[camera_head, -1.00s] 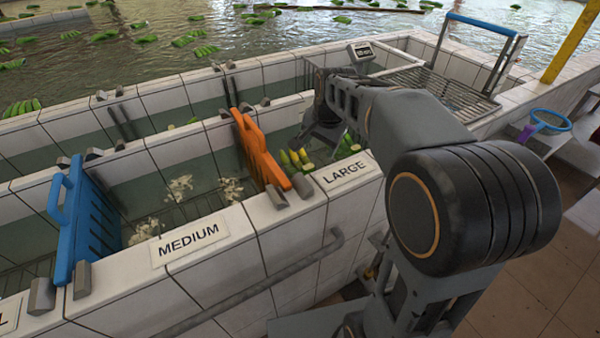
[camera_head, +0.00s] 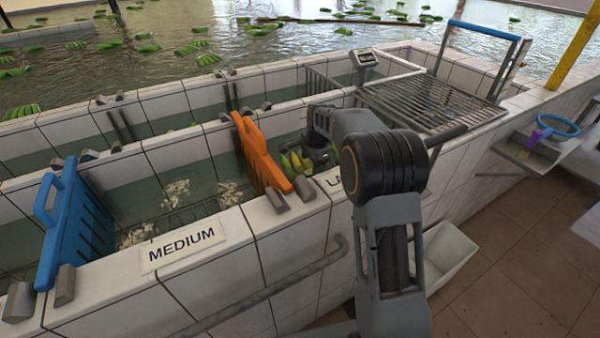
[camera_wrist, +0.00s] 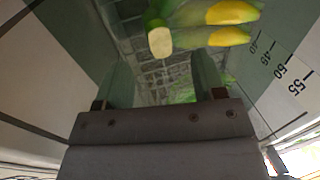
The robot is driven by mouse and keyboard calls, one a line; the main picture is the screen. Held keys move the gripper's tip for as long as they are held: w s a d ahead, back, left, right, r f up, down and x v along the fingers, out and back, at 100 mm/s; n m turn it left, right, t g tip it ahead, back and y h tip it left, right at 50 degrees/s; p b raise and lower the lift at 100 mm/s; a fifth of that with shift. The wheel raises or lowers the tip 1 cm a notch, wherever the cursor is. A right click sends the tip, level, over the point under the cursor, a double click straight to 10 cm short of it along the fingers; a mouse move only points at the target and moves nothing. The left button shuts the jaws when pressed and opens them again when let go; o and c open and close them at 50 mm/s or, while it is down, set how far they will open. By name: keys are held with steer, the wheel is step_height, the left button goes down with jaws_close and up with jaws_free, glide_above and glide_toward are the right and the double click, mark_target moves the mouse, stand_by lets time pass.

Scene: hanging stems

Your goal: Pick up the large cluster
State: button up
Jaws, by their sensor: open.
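The cluster (camera_wrist: 230,13) is at the top of that view, beyond the fingertips, with a pale cut end facing me. The rest of the cluster is cut off by the frame.
Tiled walls border the tank. A blue divider (camera_head: 72,228) and the MEDIUM label (camera_head: 184,247) are to the left, with pale floating bits in that compartment. A metal rack (camera_head: 430,101) and a scale (camera_head: 364,58) stand behind. A depth scale (camera_wrist: 284,70) marks the wall close by.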

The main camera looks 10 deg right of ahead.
mark_target(299, 168)
steer(key=shift+x, duration=2.8)
steer(key=shift+s+d, duration=0.15)
jaws_close()
steer(key=shift+r, duration=0.2)
